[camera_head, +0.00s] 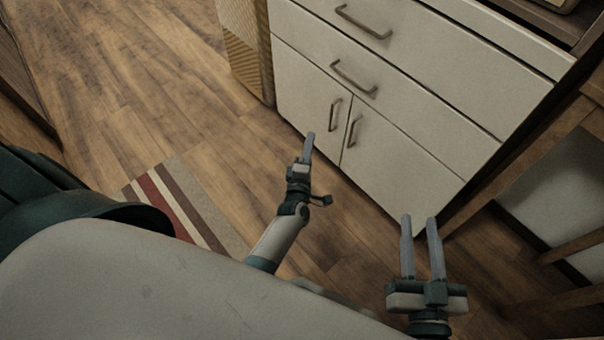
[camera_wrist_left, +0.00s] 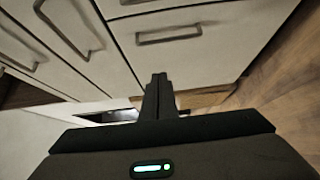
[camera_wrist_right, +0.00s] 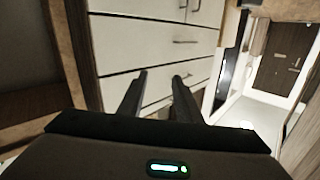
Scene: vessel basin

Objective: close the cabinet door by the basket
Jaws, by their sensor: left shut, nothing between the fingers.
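The pale cabinet (camera_head: 440,80) has drawers above and two lower doors. The door beside the basket (camera_head: 300,88) looks about flush with the other door (camera_head: 395,165); I cannot tell whether a small gap is left. Each door has an upright handle near the middle seam. The tan woven basket (camera_head: 246,45) stands against the cabinet's left side. My left gripper (camera_head: 310,138) is shut and empty, in front of the door seam, below the left handle in the picture. Its fingers (camera_wrist_left: 158,85) also show in the left wrist view. My right gripper (camera_head: 419,221) is open and empty near the cabinet's lower right corner.
A striped rug (camera_head: 185,205) lies on the wood floor at left. Wooden furniture with a pale panel (camera_head: 560,185) stands right of the cabinet. The floor (camera_head: 130,85) at upper left is clear. A brown room door (camera_wrist_right: 285,75) shows in the right wrist view.

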